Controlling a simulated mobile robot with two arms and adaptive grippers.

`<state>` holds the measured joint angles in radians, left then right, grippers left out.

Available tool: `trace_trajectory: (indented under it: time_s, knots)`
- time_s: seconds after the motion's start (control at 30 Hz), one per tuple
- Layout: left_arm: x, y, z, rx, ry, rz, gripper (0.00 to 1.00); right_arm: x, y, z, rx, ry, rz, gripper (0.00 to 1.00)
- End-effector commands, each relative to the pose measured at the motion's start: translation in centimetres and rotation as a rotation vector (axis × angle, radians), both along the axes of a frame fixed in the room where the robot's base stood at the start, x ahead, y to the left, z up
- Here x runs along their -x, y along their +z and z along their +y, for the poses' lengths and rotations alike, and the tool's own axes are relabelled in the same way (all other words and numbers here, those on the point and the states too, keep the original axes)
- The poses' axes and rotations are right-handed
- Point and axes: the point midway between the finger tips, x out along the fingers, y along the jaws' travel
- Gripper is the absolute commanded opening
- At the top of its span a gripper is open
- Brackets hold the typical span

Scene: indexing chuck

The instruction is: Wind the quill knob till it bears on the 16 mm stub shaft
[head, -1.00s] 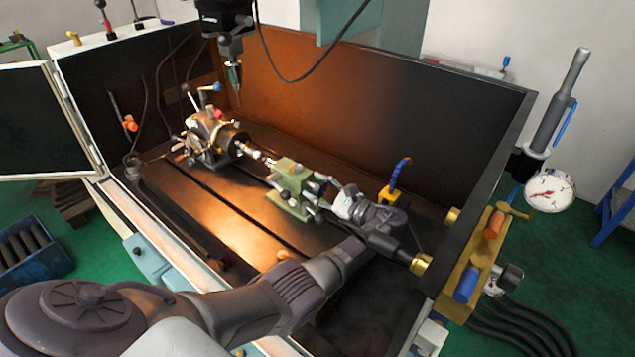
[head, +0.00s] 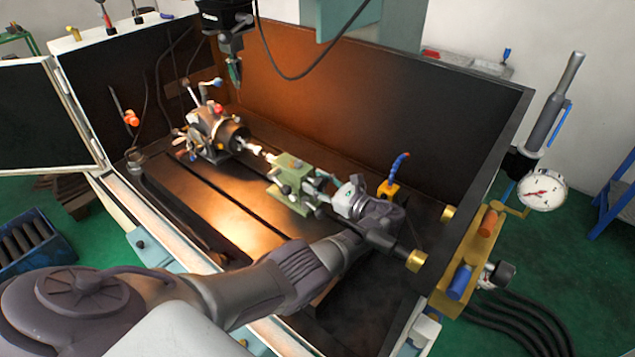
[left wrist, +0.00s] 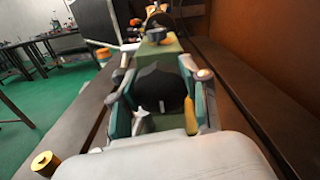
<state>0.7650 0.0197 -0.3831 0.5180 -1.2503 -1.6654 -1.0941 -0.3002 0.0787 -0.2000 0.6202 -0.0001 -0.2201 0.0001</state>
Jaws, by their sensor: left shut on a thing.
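The green tailstock (head: 292,178) stands on the slotted table. The stub shaft (head: 256,150) is the small bright piece between the chuck (head: 226,140) and the tailstock; I cannot tell whether the quill touches it. My left gripper (head: 326,186) is at the tailstock's right end. In the left wrist view its teal-padded fingers (left wrist: 161,100) are shut on the dark round quill knob (left wrist: 160,88), one on each side. The green tailstock top (left wrist: 155,50) shows just beyond. In the head view the gripper mostly hides the knob. My right gripper is not in view.
Dark enclosure walls (head: 330,105) rise behind and to the right. A yellow block with a blue hose (head: 390,189) stands just behind my wrist. A dark tool head (head: 228,25) hangs over the chuck. The slotted table (head: 185,185) is clear in front of the chuck.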

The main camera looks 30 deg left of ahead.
Motion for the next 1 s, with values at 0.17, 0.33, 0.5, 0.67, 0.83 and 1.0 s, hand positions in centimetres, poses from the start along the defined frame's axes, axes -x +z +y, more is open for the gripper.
trace_trajectory:
  time_s: [0.17, 0.33, 0.5, 0.67, 0.83, 1.0]
  knots:
    - [0.1, -0.2, -0.1, 0.004, -0.001, 0.002, 0.11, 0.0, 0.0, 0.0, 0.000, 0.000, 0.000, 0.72]
    - [0.1, -0.2, -0.1, 0.003, 0.000, 0.002, 0.66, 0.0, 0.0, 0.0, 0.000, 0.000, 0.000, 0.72]
    - [0.0, -0.1, 0.0, 0.002, 0.000, 0.000, 0.72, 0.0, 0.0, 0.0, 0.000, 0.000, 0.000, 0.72]
    - [0.0, -0.1, -0.1, 0.001, 0.000, 0.000, 0.72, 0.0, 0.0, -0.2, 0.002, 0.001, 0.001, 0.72]
    - [0.1, -0.1, -1.6, 0.002, -0.003, 0.000, 0.72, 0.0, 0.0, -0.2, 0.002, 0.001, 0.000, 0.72]
    - [0.3, -0.1, -4.6, 0.003, -0.003, 0.002, 0.72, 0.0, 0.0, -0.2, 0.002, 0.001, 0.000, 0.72]
